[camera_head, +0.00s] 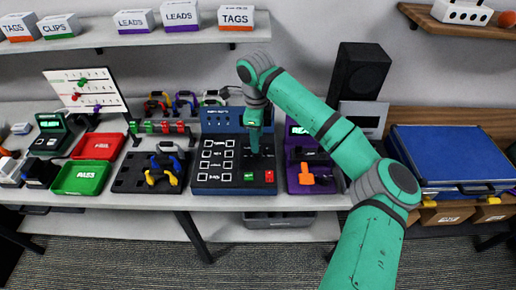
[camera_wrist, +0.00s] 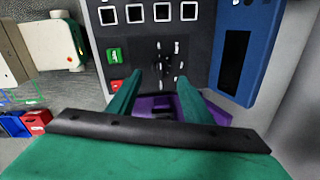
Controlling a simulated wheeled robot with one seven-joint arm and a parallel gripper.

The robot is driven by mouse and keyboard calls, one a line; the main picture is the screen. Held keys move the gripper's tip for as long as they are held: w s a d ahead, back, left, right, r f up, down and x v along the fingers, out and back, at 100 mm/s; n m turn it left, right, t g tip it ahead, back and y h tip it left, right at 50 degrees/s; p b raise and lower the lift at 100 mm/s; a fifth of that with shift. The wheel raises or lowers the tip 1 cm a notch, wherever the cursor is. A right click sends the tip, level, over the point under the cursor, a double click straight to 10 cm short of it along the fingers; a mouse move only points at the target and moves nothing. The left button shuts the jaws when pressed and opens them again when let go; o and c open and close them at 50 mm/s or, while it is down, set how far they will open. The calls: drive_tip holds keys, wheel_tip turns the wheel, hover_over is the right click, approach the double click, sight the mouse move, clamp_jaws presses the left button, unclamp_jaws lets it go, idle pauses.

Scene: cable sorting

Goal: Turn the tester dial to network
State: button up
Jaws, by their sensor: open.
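The tester is a dark panel (camera_head: 213,178) on the bench with several white-framed squares, a green button (camera_head: 249,176) and a red button (camera_head: 269,176). My gripper (camera_head: 255,151) hangs over its right part and hides the dial in the head view. In the wrist view the dark dial (camera_wrist: 164,66) shows on the panel, ringed by small white labels too blurred to read. My gripper also shows in the wrist view (camera_wrist: 160,84), its two green fingers apart, pointing at the dial with nothing between them. I cannot tell which label the dial points to.
A purple device (camera_head: 295,155) with an orange handle (camera_head: 307,176) stands right of the tester. A dark mat (camera_head: 127,178) with a yellow and blue tool lies to its left. Red (camera_head: 97,146) and green (camera_head: 80,178) trays sit further left. A blue case (camera_head: 450,155) stands at right.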

drive_tip(key=f, duration=0.6)
drive_tip(key=shift+w+f, duration=0.2)
drive_tip(key=c, duration=1.1)
